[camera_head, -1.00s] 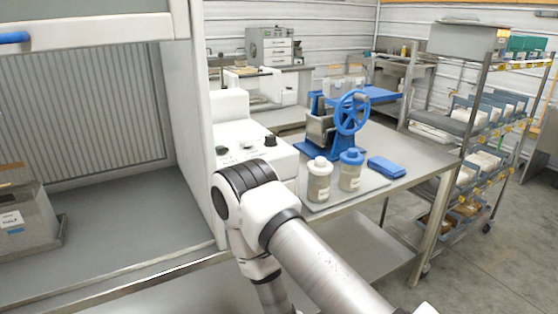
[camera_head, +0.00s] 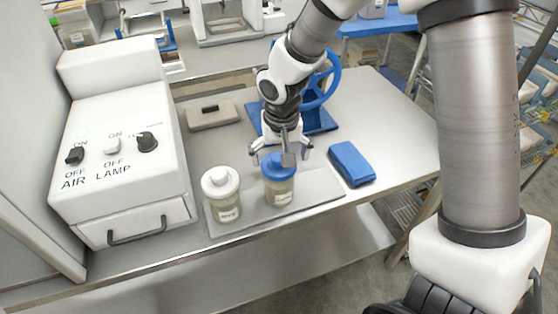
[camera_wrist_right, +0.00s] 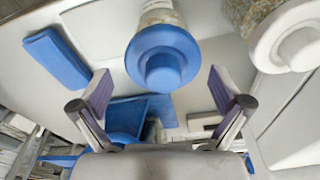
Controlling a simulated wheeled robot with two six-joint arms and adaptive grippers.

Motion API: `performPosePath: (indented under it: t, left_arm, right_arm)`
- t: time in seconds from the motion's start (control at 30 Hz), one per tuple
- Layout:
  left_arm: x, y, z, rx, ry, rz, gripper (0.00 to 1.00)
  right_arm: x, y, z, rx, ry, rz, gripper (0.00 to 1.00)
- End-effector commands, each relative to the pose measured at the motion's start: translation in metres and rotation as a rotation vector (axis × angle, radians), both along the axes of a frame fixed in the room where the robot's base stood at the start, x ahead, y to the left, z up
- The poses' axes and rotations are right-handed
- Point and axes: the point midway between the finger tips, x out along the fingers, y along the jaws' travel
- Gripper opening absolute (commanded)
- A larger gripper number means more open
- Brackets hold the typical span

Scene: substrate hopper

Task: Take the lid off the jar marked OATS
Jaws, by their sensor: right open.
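A jar with a blue lid (camera_head: 278,168) and a jar with a white lid (camera_head: 221,186) stand upright side by side on a grey mat. Both are clear with pale labels whose writing I cannot read. My right gripper (camera_head: 280,155) is open, just above and behind the blue lid. In the right wrist view the blue lid (camera_wrist_right: 163,67) lies ahead, between the lines of the open fingers (camera_wrist_right: 160,78), with no contact visible. The white lid (camera_wrist_right: 298,42) is at the right edge there. My left gripper is not in view.
A blue folded cloth or pad (camera_head: 351,164) lies right of the jars. A blue-framed machine with a handwheel (camera_head: 322,85) stands behind my right gripper. A white control box (camera_head: 120,150) is on the left. A grey block (camera_head: 212,114) lies behind the jars.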

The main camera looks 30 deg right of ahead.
Motion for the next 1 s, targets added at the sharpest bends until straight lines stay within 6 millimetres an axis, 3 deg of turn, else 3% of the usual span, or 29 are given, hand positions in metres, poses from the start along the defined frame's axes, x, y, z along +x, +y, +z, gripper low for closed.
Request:
performPosePath:
  t: [0.1, 0.27, 0.4, 0.77, 1.0]
  left_arm:
    - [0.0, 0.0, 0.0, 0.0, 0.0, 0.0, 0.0]
    - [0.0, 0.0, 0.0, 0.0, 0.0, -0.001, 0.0]
    - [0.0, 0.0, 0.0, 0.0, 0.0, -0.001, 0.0]
    - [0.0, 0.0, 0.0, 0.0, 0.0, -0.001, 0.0]
    - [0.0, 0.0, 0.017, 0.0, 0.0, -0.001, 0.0]
  right_arm:
    - [0.001, 0.0, -0.012, 0.001, 0.001, 0.001, 1.0]
    - [0.001, 0.0, -0.012, 0.002, -0.001, 0.0, 1.0]
    - [0.001, 0.0, -0.012, 0.002, -0.001, 0.0, 0.66]
    - [0.001, 0.0, -0.011, 0.002, -0.001, 0.0, 0.65]
    - [0.004, 0.001, 0.004, 0.002, -0.001, 0.001, 0.65]
